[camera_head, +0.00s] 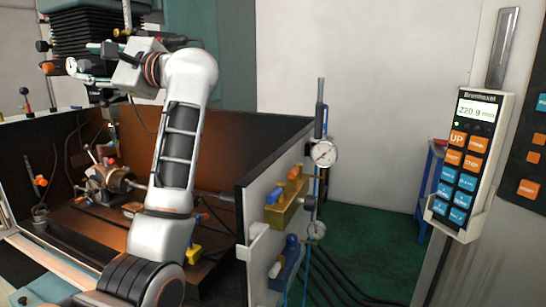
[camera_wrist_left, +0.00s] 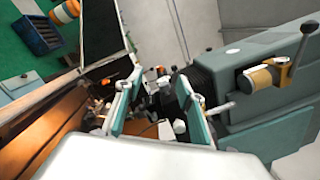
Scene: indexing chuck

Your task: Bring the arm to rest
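My left arm (camera_head: 180,135) rises from the bottom of the head view and bends left at the top. My left gripper (camera_head: 82,57) is held high, above the machine bed and in front of the dark bellows. In the left wrist view my left gripper (camera_wrist_left: 161,82) has its two teal-padded fingers well apart with nothing held between them. The chuck unit (camera_head: 112,180) sits on the brown machine bed (camera_head: 85,225), below and apart from the gripper. My right gripper is not in view.
A machine column with bellows (camera_head: 85,35) stands close behind the gripper; a grey-green machine head with a handle (camera_wrist_left: 265,78) fills the wrist view's right. A panel (camera_head: 260,240) with gauges stands right of the arm. A control pendant (camera_head: 466,160) hangs right. Green floor (camera_head: 375,245) between is mostly clear.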

